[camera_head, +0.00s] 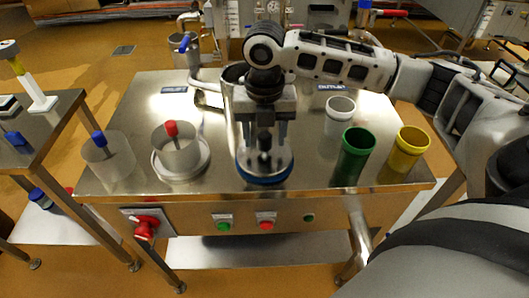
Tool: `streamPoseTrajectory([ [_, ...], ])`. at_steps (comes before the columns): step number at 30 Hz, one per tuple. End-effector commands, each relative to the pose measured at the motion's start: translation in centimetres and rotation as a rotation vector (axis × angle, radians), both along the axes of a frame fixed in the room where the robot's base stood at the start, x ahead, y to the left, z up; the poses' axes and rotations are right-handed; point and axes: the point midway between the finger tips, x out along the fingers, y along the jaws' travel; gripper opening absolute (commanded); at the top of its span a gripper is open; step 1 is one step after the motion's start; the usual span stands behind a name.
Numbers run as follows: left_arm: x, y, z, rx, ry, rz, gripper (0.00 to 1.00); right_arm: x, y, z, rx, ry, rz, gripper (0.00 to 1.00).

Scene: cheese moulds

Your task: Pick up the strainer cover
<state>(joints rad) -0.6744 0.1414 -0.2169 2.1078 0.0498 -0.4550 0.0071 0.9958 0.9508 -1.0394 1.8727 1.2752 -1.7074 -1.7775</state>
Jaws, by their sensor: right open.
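A round pale disc with a blue rim (263,179) lies near the front middle of the steel table; it looks like the strainer cover. A small dark upright piece, perhaps its knob, shows at its middle. My right gripper (265,146) points straight down above the disc. It is open, with one finger on each side of the dark piece. I cannot tell whether the fingers touch it. The gripper and wrist hide the disc's back part. My left gripper is not in view.
The steel table (310,183) also holds a clear cylinder with a blue handle (99,139), a red-handled one (172,129) on a round plate, a white cup (340,114), a green cup (353,157) and a yellow cup (407,150). A metal container stands behind my gripper.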

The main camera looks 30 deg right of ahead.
Motion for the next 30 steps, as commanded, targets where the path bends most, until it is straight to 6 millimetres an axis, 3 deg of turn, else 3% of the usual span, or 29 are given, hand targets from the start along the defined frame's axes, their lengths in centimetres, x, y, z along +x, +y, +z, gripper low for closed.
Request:
streamPoseTrajectory([
  [4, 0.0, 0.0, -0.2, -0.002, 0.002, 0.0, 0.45, -0.1, 0.0, -1.7, -0.001, 0.001, 0.0, 0.53],
  [12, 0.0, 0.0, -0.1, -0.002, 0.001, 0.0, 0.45, 0.0, 0.0, -1.9, -0.001, -0.001, 0.001, 0.53],
  [18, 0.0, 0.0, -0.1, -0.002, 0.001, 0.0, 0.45, 0.0, 0.0, -1.9, -0.001, -0.001, 0.001, 0.0],
  [30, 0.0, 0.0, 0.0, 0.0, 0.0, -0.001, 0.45, 0.0, 0.0, -1.2, 0.0, -0.005, 0.001, 0.0],
])
